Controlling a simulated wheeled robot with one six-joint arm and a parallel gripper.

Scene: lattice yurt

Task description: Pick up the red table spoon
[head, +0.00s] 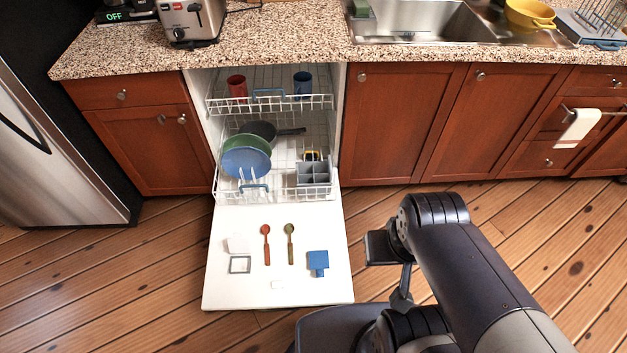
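The red table spoon (267,246) lies on the white inner face of the open dishwasher door (235,290), with its bowl toward the racks and its handle toward me. A similar olive-green spoon (290,246) lies parallel just to its right, apart from it. My arm comes in from the lower right and bends to the right of the door. The dark end of my arm, where my gripper (381,248) seems to be, is right of the door and well apart from the spoon. Its fingers are not clear, so I cannot tell how they stand.
A blue piece (318,261), a white piece (238,243) and a grey-framed square (240,264) also lie on the door. The pulled-out lower rack (272,198) holds plates, a pan and a grey cutlery basket (312,174). Wooden floor (160,255) is clear left of the door.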

